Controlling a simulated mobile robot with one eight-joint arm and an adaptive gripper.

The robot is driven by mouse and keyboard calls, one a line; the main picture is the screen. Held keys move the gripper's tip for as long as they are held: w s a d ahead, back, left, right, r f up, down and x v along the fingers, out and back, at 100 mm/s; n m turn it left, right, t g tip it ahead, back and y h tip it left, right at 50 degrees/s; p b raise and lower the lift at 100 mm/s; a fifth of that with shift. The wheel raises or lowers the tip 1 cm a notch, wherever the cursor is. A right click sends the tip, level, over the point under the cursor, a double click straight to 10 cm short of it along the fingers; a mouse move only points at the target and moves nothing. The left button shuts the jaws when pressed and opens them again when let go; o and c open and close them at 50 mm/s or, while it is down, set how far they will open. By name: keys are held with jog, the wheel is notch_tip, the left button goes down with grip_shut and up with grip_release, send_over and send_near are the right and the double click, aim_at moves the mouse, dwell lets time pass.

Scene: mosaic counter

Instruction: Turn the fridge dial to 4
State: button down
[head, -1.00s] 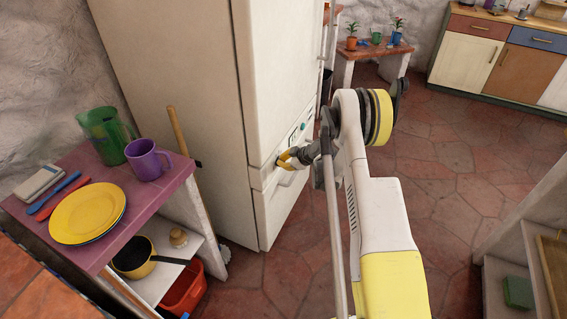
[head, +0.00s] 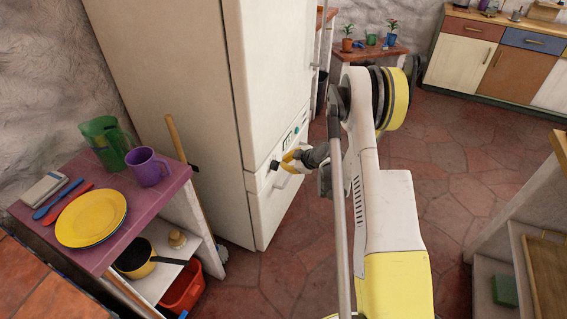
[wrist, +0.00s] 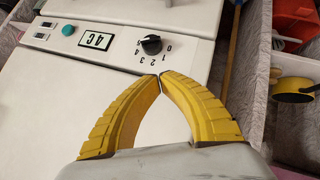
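The fridge dial (wrist: 151,45) is a small black knob on the white panel strip, with numbers printed around it. A pale mark shows on the knob, but I cannot tell surely which number it points to. In the head view the dial (head: 275,165) shows as a dark spot on the fridge front (head: 262,205).
A purple-topped shelf (head: 170,190) with a plate, jug and mug stands left of the fridge. Red floor is open to the right.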

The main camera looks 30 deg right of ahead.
jog(key=b, duration=0.3)
send_over(275, 168)
jog(key=s+a, duration=0.1)
jog(key=s, duration=0.2)
jog(key=f, duration=0.6)
jog(key=shift+w+a, duration=0.2)
jog(key=shift+w, duration=0.05)
jog(key=shift+w+d+f+b, duration=0.25)
jog(key=shift+f+b, duration=0.15)
jog(key=shift+f, duration=0.2)
jog(key=shift+w+d+f+b, duration=0.2)
jog(key=shift+f+b, duration=0.2)
jog(key=shift+f, duration=0.15)
jog(key=shift+w+d+f, duration=0.15)
jog(key=shift+d+f, duration=0.1)
jog(key=shift+f, duration=0.25)
jog(key=shift+d+f, duration=0.1)
jog(key=shift+f, duration=0.3)
jog(key=shift+r, duration=0.1)
